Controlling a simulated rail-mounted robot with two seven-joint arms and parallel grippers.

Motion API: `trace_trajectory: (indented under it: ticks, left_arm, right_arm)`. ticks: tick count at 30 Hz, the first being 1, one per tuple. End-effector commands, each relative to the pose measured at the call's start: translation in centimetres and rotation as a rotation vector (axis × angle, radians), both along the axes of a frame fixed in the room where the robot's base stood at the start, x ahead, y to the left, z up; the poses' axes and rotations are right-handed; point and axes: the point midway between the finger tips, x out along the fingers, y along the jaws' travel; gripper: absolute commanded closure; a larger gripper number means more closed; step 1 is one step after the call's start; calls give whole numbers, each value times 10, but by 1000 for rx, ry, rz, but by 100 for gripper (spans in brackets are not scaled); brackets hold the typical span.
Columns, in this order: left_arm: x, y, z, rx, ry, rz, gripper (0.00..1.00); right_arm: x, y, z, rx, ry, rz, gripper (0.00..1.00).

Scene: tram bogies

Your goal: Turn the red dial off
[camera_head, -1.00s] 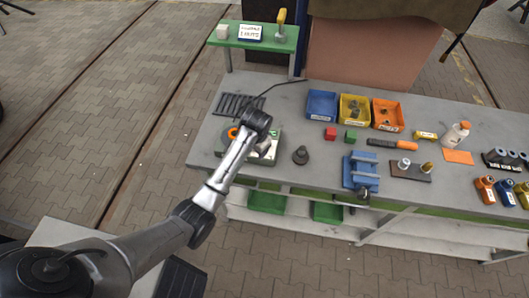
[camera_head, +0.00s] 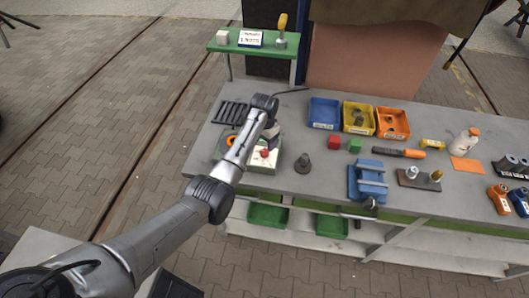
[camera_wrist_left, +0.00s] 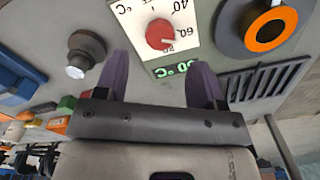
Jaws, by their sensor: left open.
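The red dial (camera_head: 265,153) sits on a white scale plate on a box at the left end of the workbench. In the left wrist view the dial (camera_wrist_left: 159,34) shows clearly, with numbers around it and a lit green °C display (camera_wrist_left: 175,70) beside it, partly hidden by a finger. My left gripper (camera_wrist_left: 158,62) is open and empty. Its two purple fingers point toward the panel, on either side of the dial's line, apart from the dial. In the head view the left gripper (camera_head: 272,136) is just above the dial, partly hidden by its own wrist. My right gripper is not in view.
An orange ring on a dark round base (camera_wrist_left: 270,29) is beside the scale plate. A dark knobbed peg (camera_head: 304,163) stands right of the box. A blue fixture (camera_head: 367,181), bins (camera_head: 322,110) and a green shelf (camera_head: 252,52) are around. A black slotted mat (camera_head: 232,113) lies behind.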

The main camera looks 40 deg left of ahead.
Motion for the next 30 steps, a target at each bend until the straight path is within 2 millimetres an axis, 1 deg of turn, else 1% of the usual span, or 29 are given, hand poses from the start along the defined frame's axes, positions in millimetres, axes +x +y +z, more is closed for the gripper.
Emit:
trace_trajectory:
  ticks: [1, 6, 12, 18, 27, 30]
  left_arm:
    - [-1, 0, -11, -1, 4, 0, 37]
    - [-1, -1, -38, 0, 2, 0, 37]
    - [0, 0, -58, 1, 2, -1, 37]
    - [0, 0, -65, 1, 1, -1, 37]
    - [0, 0, -66, 1, 0, -1, 37]
    - [0, 0, -66, 1, 0, -1, 47]
  right_arm:
    - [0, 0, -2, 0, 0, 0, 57]
    - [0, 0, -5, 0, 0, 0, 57]
    - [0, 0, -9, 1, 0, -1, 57]
    - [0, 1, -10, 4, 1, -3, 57]
    - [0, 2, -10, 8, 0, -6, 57]
    - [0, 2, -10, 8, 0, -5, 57]
